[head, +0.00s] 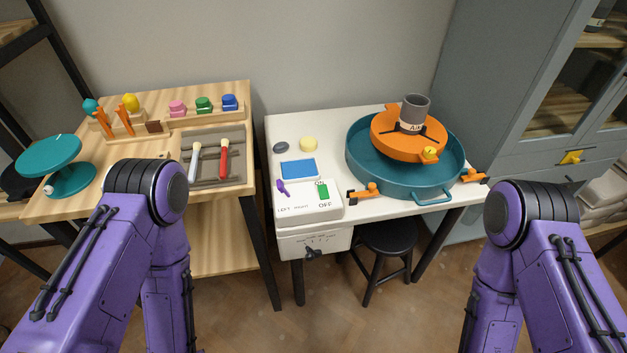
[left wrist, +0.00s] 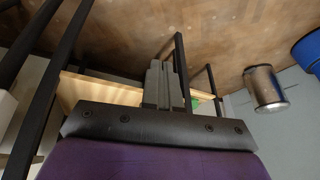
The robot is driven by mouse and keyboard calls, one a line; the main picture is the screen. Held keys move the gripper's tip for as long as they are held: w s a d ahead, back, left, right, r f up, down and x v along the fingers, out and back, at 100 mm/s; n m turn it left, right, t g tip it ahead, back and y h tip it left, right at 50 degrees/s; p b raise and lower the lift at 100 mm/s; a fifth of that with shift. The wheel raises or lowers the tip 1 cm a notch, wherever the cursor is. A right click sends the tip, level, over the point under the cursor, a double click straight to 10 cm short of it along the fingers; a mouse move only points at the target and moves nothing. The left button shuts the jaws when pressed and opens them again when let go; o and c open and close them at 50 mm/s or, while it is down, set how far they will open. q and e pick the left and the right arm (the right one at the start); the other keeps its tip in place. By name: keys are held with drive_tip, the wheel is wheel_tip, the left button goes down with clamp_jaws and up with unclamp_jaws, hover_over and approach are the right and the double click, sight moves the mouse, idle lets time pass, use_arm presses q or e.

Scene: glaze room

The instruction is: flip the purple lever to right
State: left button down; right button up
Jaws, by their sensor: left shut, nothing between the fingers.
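The small purple lever (head: 282,187) is on the left part of the top of a white control box (head: 309,211), with its upper end leaning a little to the left. Lettering is printed below it, too small to read surely. A green switch (head: 321,191) is to its right, between the words ON and OFF. My left gripper (left wrist: 165,88) shows in the left wrist view, shut and empty, with floor and table legs behind it and the lever out of that view. Both my arms show in the head view, but their grippers do not, so neither is seen near the lever.
A teal basin (head: 404,187) with an orange wheel (head: 408,133) and a grey cup (head: 415,108) stands right of the box. A blue pad (head: 298,169) lies behind the lever. A wooden table (head: 88,207) stands left, a black stool (head: 388,237) below.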

use_arm(q)
drive_tip(key=w+d+r+n+t+h+b, duration=0.1)
drive_tip(key=w+d+n+t+h+b, duration=0.35)
drive_tip(key=w, duration=0.55)
drive_tip(key=w+d+r+n+t+h+b, duration=0.15)
drive_tip(key=w+d+t+h+b, duration=0.25)
drive_tip(key=w+d+b, duration=0.45)
drive_tip(key=w+a+r+n+t+h+b, duration=0.1)
drive_tip(key=w+r+t+h, duration=0.1)
drive_tip(key=r, duration=0.5)
drive_tip(key=w+a+r+n+t+h+b, duration=0.1)
drive_tip(key=w+r+n+t+h+b, duration=0.1)
drive_tip(key=w+r+t, duration=0.3)
wheel_tip(320, 180, up, 3)
drive_tip(key=shift+w+a+f+h, duration=0.1)
drive_tip(key=shift+w+a+h, duration=0.1)
drive_tip(key=shift+a+h, duration=0.15)
